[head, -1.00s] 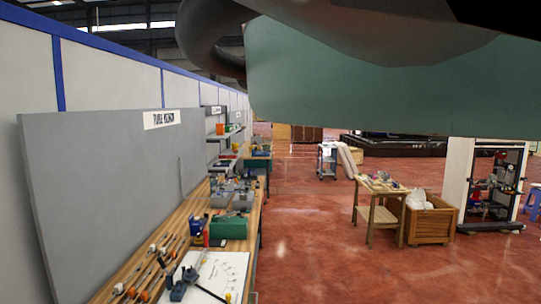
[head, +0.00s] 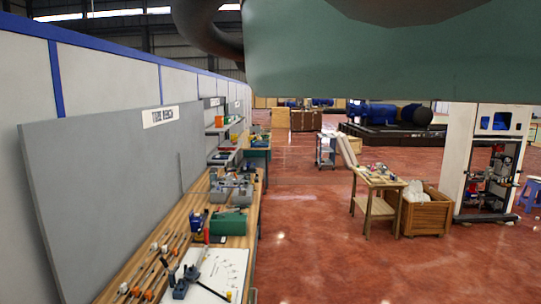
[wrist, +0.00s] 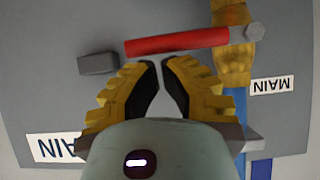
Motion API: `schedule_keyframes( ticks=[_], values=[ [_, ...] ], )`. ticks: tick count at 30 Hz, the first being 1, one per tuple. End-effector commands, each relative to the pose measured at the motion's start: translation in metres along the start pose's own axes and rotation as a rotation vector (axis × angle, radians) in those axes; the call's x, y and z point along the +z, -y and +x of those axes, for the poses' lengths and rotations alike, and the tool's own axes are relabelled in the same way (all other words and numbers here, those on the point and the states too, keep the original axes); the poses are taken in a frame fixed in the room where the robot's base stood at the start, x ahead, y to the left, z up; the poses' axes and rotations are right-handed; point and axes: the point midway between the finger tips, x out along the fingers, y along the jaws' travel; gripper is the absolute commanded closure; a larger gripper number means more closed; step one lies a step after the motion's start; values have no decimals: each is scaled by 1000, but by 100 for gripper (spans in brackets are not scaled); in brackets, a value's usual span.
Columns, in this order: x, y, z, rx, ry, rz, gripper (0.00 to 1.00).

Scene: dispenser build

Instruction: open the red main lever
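In the wrist view the red main lever (wrist: 178,41) is a red bar lying nearly level across the upper middle. Its right end meets a grey hex-shaped end (wrist: 246,33) over a yellow pipe fitting (wrist: 231,65). My gripper (wrist: 159,64) has yellow fingers with black pads. Its tips point at the lever from below in the picture and nearly meet, with only a thin gap and nothing between them. The tips appear just short of the bar; I cannot tell the depth or whether they touch it. Neither lever nor gripper shows in the head view.
In the wrist view, a grey block (wrist: 98,63) sits left of the lever. An upside-down "MAIN" label (wrist: 270,85) is beside a blue pipe (wrist: 240,105). In the head view, a workbench (head: 150,262) stands left, a small wooden table (head: 377,208) right. Red floor (head: 300,235) between is clear.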

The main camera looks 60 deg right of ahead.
Motion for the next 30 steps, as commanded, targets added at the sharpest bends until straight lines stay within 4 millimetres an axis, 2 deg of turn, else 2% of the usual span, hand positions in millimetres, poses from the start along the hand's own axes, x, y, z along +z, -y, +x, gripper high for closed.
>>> schedule_keyframes(
  ticks=[30],
  values=[
    [16,-7,9,-76,0,123,100]
  ],
)
